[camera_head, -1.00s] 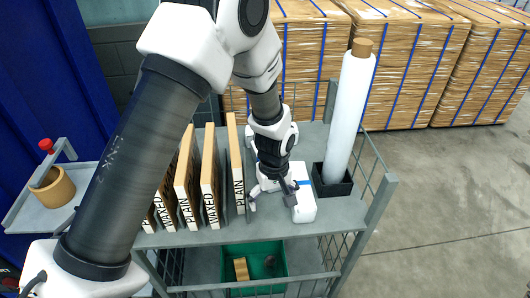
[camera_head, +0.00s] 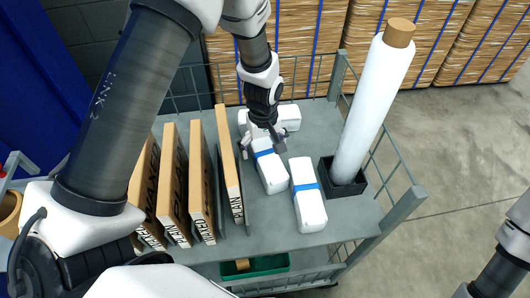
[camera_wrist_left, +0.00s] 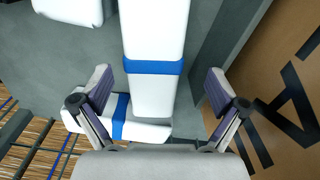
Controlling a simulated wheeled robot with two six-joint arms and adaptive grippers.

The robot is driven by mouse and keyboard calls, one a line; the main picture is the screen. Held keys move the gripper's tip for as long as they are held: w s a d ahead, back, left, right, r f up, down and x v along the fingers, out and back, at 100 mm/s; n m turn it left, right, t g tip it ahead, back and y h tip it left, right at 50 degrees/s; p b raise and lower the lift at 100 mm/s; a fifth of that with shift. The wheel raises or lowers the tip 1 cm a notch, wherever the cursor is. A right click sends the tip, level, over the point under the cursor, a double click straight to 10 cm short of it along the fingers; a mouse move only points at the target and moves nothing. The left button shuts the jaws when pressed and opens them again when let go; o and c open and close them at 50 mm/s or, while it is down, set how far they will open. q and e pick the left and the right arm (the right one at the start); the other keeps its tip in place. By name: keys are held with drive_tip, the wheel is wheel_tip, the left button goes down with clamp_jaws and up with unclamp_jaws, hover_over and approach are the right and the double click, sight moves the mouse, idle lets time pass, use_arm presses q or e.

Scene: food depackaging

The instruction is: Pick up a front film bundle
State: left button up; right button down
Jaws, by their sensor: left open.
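Three white film bundles with blue bands lie on the grey shelf. One front bundle (camera_head: 307,207) lies lengthwise at the right, and its end shows at the upper left in the left wrist view (camera_wrist_left: 72,8). Another front bundle (camera_head: 273,176) lies beside it, nearer the cardboard. A rear bundle (camera_head: 290,117) lies crosswise behind them. My left gripper (camera_head: 262,147) is open over the back part of the bundle nearer the cardboard. In the left wrist view that bundle (camera_wrist_left: 155,30) lies between the spread fingers, with gaps on both sides. My right gripper is out of view.
Upright cardboard packs (camera_head: 201,190) marked PLAIN and WAXED stand close to the left. A tall white film roll (camera_head: 366,105) stands in a black holder (camera_head: 343,182) at the right. Wire railing (camera_head: 385,165) edges the shelf. A green bin (camera_head: 262,264) sits below.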

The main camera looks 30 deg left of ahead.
sight(266, 153)
use_arm(q)
drive_tip(key=f, duration=0.2)
drive_tip(key=f+p, duration=0.1)
drive_tip(key=f, duration=0.2)
drive_tip(key=shift+w+d+f, duration=0.15)
drive_tip(key=shift+w+f, duration=0.2)
drive_tip(key=shift+w, duration=0.05)
drive_tip(key=shift+s+d+r, duration=0.1)
drive_tip(key=shift+s+r, duration=0.05)
drive_tip(key=shift+c, duration=1)
drive_tip(key=c, duration=1.1)
